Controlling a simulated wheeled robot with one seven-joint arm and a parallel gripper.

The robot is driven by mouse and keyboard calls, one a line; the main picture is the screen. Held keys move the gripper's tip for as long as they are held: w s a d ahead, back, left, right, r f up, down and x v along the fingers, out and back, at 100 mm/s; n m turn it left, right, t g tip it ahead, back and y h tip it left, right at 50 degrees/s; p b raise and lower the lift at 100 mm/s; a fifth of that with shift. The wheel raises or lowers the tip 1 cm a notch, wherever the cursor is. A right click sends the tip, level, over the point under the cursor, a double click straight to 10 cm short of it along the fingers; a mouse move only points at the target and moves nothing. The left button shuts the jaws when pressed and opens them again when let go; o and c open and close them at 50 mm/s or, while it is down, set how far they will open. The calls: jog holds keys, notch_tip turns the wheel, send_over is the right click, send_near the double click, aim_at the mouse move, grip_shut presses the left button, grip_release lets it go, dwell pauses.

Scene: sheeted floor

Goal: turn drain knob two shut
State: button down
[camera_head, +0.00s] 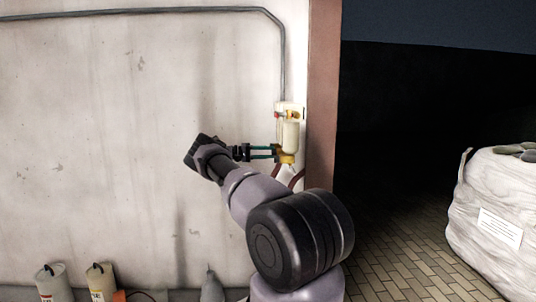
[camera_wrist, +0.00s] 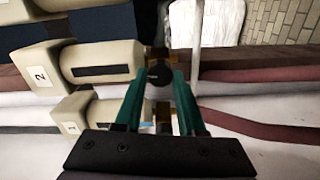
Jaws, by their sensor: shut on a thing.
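My gripper (camera_head: 272,152) reaches from the left to the lower end of a cream filter unit (camera_head: 290,135) on the wall, beside its yellow bottom part (camera_head: 286,158). In the wrist view the teal fingers of my gripper (camera_wrist: 163,78) are shut on a small black knob (camera_wrist: 160,75). This knob is at the end of the cream cylinder labelled 2 (camera_wrist: 105,62), which has a dark window slot. The knob's turn angle cannot be told.
A grey pipe (camera_head: 283,60) runs down the wall to the unit. A reddish-brown post (camera_head: 322,100) stands close to its right. Dark red hoses (camera_head: 297,178) hang below. Bottles (camera_head: 53,284) stand at the lower left. A wrapped white bale (camera_head: 500,215) is at right.

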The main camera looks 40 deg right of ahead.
jog(key=shift+w+a+n, duration=0.1)
jog(key=shift+n, duration=0.7)
jog(key=c, duration=0.5)
grip_release()
